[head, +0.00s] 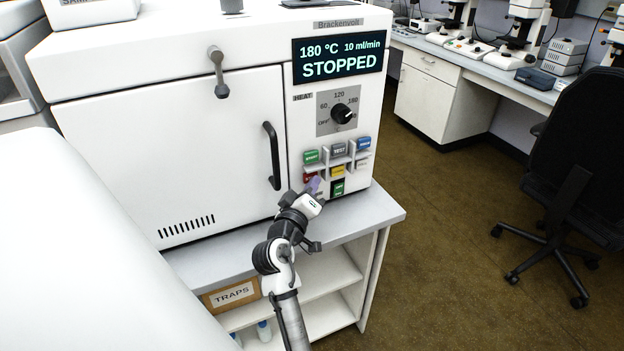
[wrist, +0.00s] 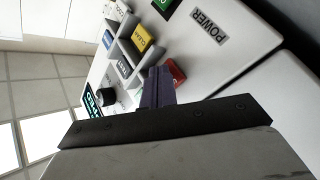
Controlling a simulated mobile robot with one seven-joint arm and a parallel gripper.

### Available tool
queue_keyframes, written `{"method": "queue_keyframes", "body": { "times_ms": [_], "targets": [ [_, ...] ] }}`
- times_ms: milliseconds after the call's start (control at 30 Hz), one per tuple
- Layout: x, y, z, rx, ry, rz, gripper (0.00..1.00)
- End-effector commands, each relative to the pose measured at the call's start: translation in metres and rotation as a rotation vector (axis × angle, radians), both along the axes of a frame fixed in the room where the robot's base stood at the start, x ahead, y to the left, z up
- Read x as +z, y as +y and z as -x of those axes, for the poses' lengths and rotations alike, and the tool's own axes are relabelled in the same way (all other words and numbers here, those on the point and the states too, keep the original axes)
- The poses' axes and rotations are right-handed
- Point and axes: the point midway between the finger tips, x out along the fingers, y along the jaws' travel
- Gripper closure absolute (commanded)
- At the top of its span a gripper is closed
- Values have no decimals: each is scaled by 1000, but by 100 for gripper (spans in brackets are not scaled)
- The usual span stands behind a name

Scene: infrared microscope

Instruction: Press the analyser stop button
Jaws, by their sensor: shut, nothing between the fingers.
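The white analyser (head: 170,150) stands on a bench, and its display (head: 338,57) reads "180 °C", "10 ml/min" and "STOPPED". The red button (head: 309,177) sits below the green START button (head: 311,156), partly hidden by my gripper; its label cannot be read. My gripper (head: 314,184) is shut and empty, its fingertips at the red button. In the wrist view, the shut fingers (wrist: 158,82) point at the panel and the red button (wrist: 177,72) shows just right of them. Whether the tips touch it I cannot tell.
Close by are a yellow button (head: 337,171), a TEST button (head: 338,149), a blue button (head: 363,143) and a green power switch (head: 338,187). Thin dividers separate the buttons. A heat knob (head: 342,113) and a door handle (head: 272,156) stick out. Open floor lies right.

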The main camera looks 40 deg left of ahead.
Motion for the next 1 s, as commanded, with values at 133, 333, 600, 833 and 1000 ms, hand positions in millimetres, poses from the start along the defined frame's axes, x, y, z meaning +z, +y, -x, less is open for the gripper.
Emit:
{"method": "queue_keyframes", "body": {
  "times_ms": [133, 333, 600, 833, 1000],
  "targets": [
    [0, 1, 0, 1, -1, 0, 100],
    [0, 1, 0, 1, -1, 0, 100],
    [0, -7, 4, 1, 0, -1, 100],
    [0, -16, 7, 2, -1, -1, 100],
    [0, -16, 7, 1, -1, 0, 100]
  ]
}}
